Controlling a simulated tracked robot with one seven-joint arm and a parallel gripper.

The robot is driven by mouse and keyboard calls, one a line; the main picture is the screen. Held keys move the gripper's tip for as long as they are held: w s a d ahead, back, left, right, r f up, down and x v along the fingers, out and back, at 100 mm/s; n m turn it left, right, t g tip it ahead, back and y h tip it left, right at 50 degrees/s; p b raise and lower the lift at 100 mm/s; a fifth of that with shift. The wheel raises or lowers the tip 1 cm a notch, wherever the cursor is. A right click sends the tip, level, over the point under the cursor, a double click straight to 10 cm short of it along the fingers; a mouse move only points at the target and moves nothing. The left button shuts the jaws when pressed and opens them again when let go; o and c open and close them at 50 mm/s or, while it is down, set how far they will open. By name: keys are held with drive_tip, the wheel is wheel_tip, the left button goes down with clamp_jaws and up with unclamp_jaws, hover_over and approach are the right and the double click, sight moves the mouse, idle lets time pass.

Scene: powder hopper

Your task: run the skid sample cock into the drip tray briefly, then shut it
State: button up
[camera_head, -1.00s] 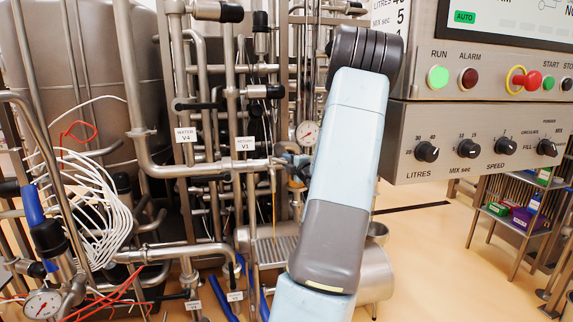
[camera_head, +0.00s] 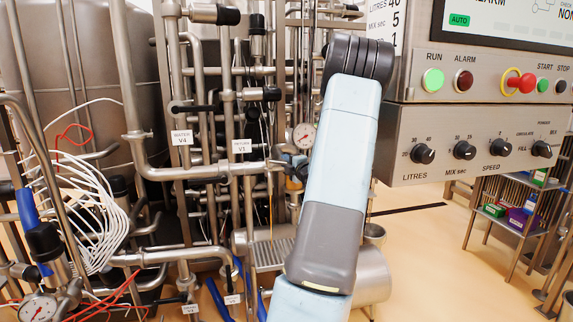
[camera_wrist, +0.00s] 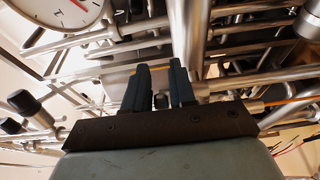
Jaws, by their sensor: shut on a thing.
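The sample cock (camera_head: 268,166) sits at the end of a steel pipe, left of my arm in the head view. My gripper (camera_head: 293,168) is at it, shut on its handle; the grip is small and partly hidden behind my arm. In the wrist view my gripper's dark fingers (camera_wrist: 161,85) are close together, with little of the handle visible between them. A thin amber stream (camera_head: 271,205) hangs below the cock, and an amber line also shows in the wrist view (camera_wrist: 287,100). The ribbed drip tray (camera_head: 268,256) lies below, its right side hidden by my arm.
Dense pipework and valves with V4 (camera_head: 181,138) and V1 (camera_head: 242,146) tags stand left of my gripper. A pressure gauge (camera_head: 304,134) is close behind it. The control panel (camera_head: 470,145) stands to the right.

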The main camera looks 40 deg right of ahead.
drive_tip(key=shift+w+f, duration=0.1)
drive_tip(key=shift+f, duration=0.05)
drive_tip(key=shift+w+d, duration=0.55)
drive_tip(key=shift+x, duration=0.9)
drive_tip(key=o, duration=0.8)
drive_tip(key=shift+d, duration=0.15)
drive_tip(key=shift+s, duration=0.1)
drive_tip(key=s+a, duration=0.1)
drive_tip(key=s, duration=0.1)
drive_tip(key=s+a, duration=0.2)
drive_tip(key=s, duration=0.1)
drive_tip(key=s+a, duration=0.1)
drive_tip(key=s, duration=0.1)
drive_tip(key=shift+s+a, duration=0.25)
drive_tip(key=shift+s, duration=0.05)
